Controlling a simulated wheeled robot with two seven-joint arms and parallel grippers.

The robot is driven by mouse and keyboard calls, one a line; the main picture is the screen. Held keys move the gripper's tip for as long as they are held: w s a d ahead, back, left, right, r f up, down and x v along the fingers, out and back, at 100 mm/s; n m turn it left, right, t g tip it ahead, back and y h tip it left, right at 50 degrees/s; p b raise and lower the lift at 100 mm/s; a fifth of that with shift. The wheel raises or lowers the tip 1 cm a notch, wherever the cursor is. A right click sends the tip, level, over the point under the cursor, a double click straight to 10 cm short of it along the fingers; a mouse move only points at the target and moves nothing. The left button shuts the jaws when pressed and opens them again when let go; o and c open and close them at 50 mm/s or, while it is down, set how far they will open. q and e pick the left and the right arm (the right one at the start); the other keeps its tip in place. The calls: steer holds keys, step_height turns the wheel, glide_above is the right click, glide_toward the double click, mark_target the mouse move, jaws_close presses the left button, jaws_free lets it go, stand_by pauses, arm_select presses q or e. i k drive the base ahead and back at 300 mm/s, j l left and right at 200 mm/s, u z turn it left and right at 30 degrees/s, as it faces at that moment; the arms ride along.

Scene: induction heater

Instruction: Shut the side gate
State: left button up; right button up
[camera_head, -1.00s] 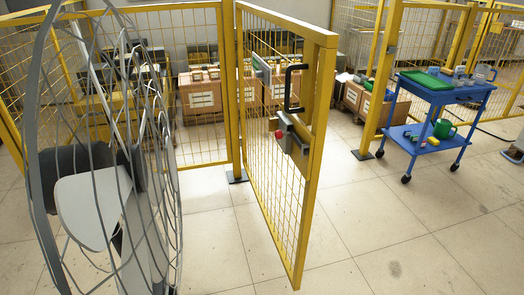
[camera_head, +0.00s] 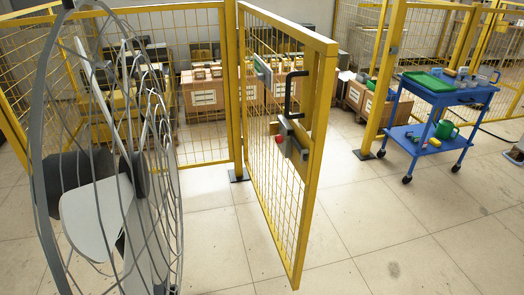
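The side gate (camera_head: 293,225) is a yellow-framed wire mesh panel in the middle of the head view. It stands open, swung toward me from its hinge post (camera_head: 232,100). A black handle (camera_head: 292,94) and a grey latch with a red knob (camera_head: 290,138) sit on its free edge. The post on the other side of the opening (camera_head: 385,80) is well apart from that edge. Neither of my grippers shows in this view.
A large grey caged fan (camera_head: 95,205) fills the left side. A blue trolley (camera_head: 430,135) with a green tray (camera_head: 427,82) and a green watering can (camera_head: 445,129) stands right of the opening. Cardboard boxes (camera_head: 203,97) lie behind the fence. The floor right of the gate is clear.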

mark_target(315, 44)
steer(key=i+l+u, duration=0.15)
steer(key=l, duration=0.3)
steer(key=i+l+u, duration=0.2)
steer(key=l, duration=0.3)
steer(key=i+l+u, duration=0.15)
steer(key=l, duration=0.35)
steer(key=i+l+u, duration=0.2)
steer(key=l, duration=0.35)
steer(key=i+l+u, duration=0.15)
steer(key=l, duration=0.4)
steer(key=l+u, duration=0.2)
steer(key=l, duration=0.3)
steer(key=k+j, duration=0.1)
steer(key=u, duration=0.05)
